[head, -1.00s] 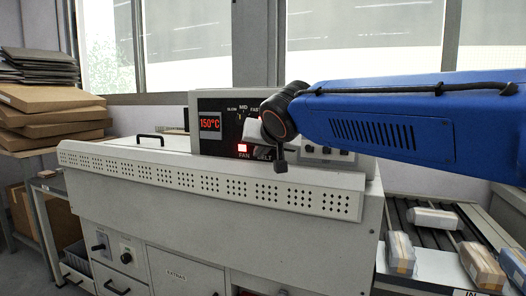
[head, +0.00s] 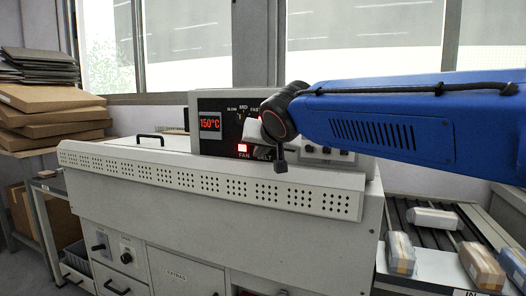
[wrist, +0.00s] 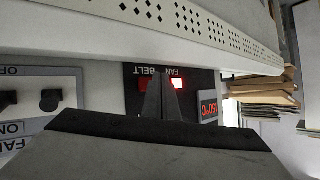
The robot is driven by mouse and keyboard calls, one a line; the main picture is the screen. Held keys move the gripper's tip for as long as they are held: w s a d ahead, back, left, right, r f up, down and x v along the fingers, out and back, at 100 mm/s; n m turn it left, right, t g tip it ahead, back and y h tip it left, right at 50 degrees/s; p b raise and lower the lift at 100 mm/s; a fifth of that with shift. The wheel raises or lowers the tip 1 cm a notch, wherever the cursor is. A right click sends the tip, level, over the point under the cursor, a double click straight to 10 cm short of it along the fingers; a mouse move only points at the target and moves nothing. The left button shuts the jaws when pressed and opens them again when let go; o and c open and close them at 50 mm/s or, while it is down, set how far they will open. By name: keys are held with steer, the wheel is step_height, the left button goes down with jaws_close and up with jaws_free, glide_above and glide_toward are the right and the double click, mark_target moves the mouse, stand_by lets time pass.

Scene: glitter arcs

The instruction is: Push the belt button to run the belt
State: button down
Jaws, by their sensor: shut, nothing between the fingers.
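The control panel (head: 224,138) stands on top of the white machine, with a 150°C display and a lit red button (head: 242,148) above the FAN label. My gripper hides the belt button in the head view; only its label (head: 264,156) shows. In the wrist view, which looks upside down, the belt button (wrist: 146,83) is dark red and unlit, beside the bright fan button (wrist: 178,83). My gripper (wrist: 161,82) is shut and empty, its fingertips in front of the panel between the two buttons, partly over the belt button. I cannot tell whether they touch it.
A perforated ledge (head: 215,180) runs along the machine below the panel. A black handle (head: 150,138) rises at its left. A roller conveyor with wrapped parcels (head: 401,253) lies at the right. Stacked cardboard (head: 52,115) stands at the left. Switches (wrist: 49,100) show beside the panel.

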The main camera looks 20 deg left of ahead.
steer(key=shift+w, duration=0.1)
stand_by(0.5)
steer(key=shift+w, duration=0.3)
